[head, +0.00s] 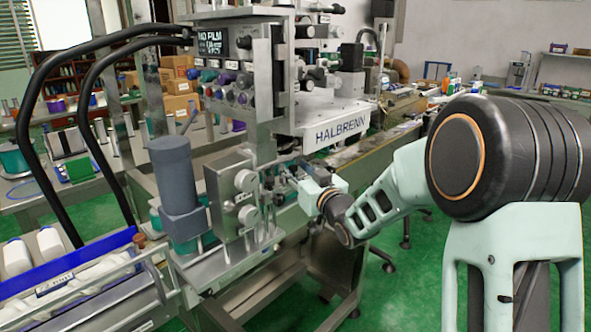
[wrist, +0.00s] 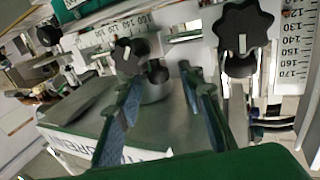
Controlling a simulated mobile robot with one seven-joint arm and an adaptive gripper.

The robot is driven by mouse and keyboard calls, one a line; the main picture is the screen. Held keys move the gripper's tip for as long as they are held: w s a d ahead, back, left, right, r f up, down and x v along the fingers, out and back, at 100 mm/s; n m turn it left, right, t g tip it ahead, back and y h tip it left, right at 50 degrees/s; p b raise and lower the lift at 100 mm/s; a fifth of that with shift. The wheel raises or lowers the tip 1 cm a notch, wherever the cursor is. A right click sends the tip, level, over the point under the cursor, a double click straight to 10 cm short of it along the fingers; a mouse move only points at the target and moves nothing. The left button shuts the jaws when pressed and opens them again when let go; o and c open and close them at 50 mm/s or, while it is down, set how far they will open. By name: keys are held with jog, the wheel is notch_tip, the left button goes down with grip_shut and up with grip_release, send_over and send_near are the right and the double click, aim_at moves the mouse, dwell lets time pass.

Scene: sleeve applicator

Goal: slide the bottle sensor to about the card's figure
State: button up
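My gripper (wrist: 160,78) is open, its two blue-padded fingers apart. In the head view my gripper (head: 296,178) reaches the front of the machine, beside its metal column. Ahead of the fingers in the wrist view is a black knob (wrist: 130,56) on a rail with a printed scale (wrist: 118,29). A smaller dark round part (wrist: 158,72) shows between the fingertips. A larger black star knob (wrist: 242,27) sits to the right, beside an upright scale (wrist: 293,45) marked in tens. I cannot tell which part is the bottle sensor. The card's figure is not readable.
The machine's HALBRENN panel (head: 340,128) overhangs behind my gripper. A grey cylinder (head: 178,175) and a steel box with knobs (head: 235,190) stand left of it. A blue-edged tray with white bottles (head: 50,242) is at lower left.

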grip_shut()
jog(key=shift+f+b, duration=0.1)
jog(key=shift+b, duration=0.2)
jog(key=shift+s+a+b, duration=0.2)
jog(key=shift+b, duration=0.1)
jog(key=shift+s+a, duration=0.1)
jog(key=shift+s, duration=0.1)
grip_release()
jog(key=v, duration=1.2)
